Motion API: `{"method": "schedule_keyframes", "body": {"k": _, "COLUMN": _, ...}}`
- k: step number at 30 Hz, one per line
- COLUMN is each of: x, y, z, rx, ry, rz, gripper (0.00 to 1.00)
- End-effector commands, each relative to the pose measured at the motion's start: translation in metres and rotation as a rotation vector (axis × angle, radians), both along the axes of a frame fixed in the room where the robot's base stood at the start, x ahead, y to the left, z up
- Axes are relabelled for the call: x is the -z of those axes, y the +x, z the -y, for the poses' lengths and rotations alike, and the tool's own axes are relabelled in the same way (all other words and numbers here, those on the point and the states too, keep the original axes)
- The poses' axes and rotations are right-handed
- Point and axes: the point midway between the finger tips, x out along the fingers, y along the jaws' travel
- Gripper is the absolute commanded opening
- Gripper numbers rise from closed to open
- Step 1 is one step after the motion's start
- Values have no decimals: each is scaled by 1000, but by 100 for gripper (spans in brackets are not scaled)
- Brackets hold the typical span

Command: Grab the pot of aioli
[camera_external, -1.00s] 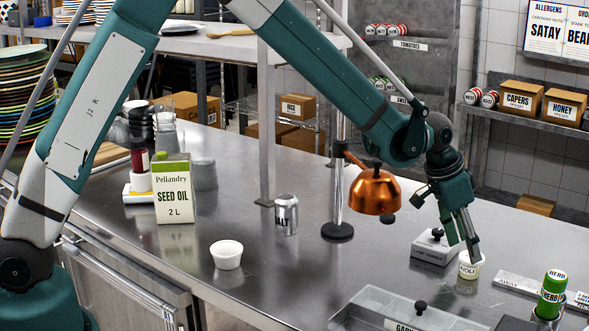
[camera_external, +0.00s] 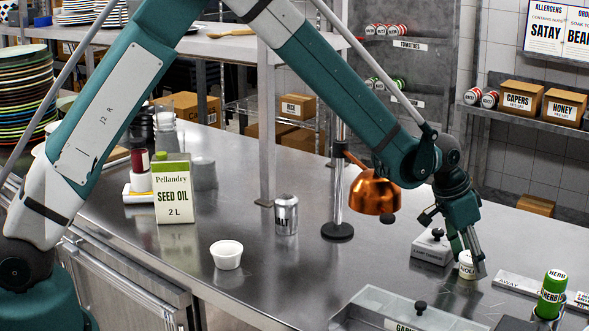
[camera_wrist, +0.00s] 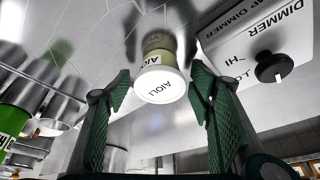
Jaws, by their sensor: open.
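The aioli pot (camera_external: 467,268) is a small pot standing on the steel counter at the right. In the wrist view its white lid, lettered AIOLI (camera_wrist: 159,86), faces the camera, with a labelled side behind it. My gripper (camera_external: 471,268) is down at the pot, its fingers partly covering it in the external view. In the wrist view my gripper (camera_wrist: 160,76) is open, one green pad on each side of the pot, with visible gaps on both sides. Nothing is held.
The dimmer box (camera_external: 431,248) with a black knob sits close left of the pot. A copper lamp (camera_external: 374,194) hangs nearby. A white bowl (camera_external: 227,255) is farther left.

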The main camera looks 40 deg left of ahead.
Motion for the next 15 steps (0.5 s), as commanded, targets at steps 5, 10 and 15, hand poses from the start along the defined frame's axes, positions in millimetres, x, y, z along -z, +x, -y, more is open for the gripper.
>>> {"method": "schedule_keyframes", "body": {"k": 5, "x": 0, "y": 0, "z": 0, "rx": 0, "ry": 0, "rz": 0, "gripper": 53}}
{"method": "schedule_keyframes", "body": {"k": 10, "x": 0, "y": 0, "z": 0, "rx": 0, "ry": 0, "rz": 0, "gripper": 53}}
{"method": "schedule_keyframes", "body": {"k": 15, "x": 0, "y": 0, "z": 0, "rx": 0, "ry": 0, "rz": 0, "gripper": 45}}
